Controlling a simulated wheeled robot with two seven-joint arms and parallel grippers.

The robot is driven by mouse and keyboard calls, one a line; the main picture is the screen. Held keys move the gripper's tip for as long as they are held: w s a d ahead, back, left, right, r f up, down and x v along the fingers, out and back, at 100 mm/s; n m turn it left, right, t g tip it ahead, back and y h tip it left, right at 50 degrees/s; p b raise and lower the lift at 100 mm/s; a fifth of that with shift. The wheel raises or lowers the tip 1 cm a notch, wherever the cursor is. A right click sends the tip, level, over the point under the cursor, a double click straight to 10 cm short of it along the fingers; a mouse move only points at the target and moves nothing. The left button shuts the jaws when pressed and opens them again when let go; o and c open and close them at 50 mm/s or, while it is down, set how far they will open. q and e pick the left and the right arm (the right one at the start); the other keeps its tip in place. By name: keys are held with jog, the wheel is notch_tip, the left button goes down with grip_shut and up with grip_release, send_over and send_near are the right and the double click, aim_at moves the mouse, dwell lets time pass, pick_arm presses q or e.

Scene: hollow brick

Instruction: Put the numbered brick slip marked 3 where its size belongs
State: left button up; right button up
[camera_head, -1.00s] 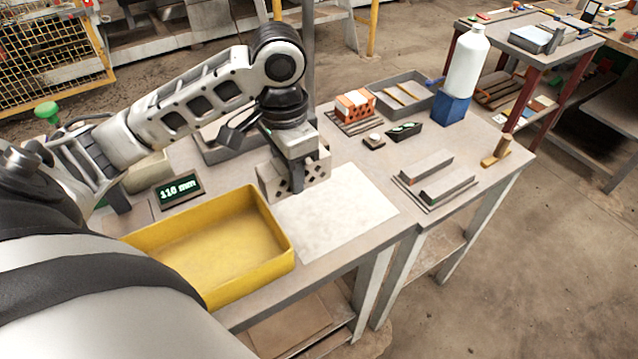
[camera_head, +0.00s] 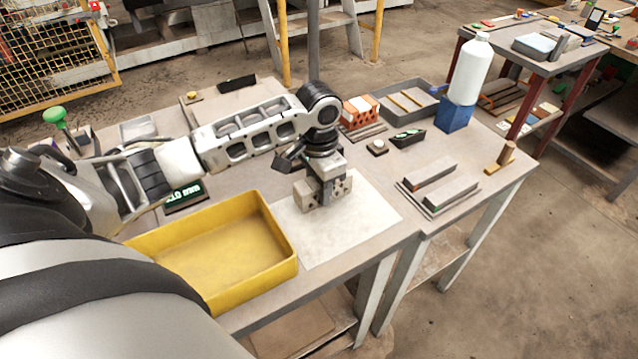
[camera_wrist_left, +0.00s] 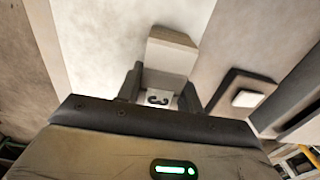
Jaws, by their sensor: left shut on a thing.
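My left gripper (camera_head: 323,188) is shut on the light grey brick slip marked 3 (camera_head: 342,186). The slip sticks out on both sides of the fingers, with dark holes in its side. It is over or on the white sheet (camera_head: 350,230); I cannot tell whether it touches. In the left wrist view the slip (camera_wrist_left: 172,50) lies between the fingers (camera_wrist_left: 160,88), and its dark 3 faces the camera. My right gripper is not in view.
A yellow tray (camera_head: 281,270) stands left of the sheet.

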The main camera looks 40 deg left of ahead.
pick_arm(q)
jog(key=o, duration=1.1)
jog(key=shift+f, duration=0.15)
jog(key=shift+o, duration=0.2)
notch_tip(320, 180, up, 12)
jog(key=shift+r, duration=0.2)
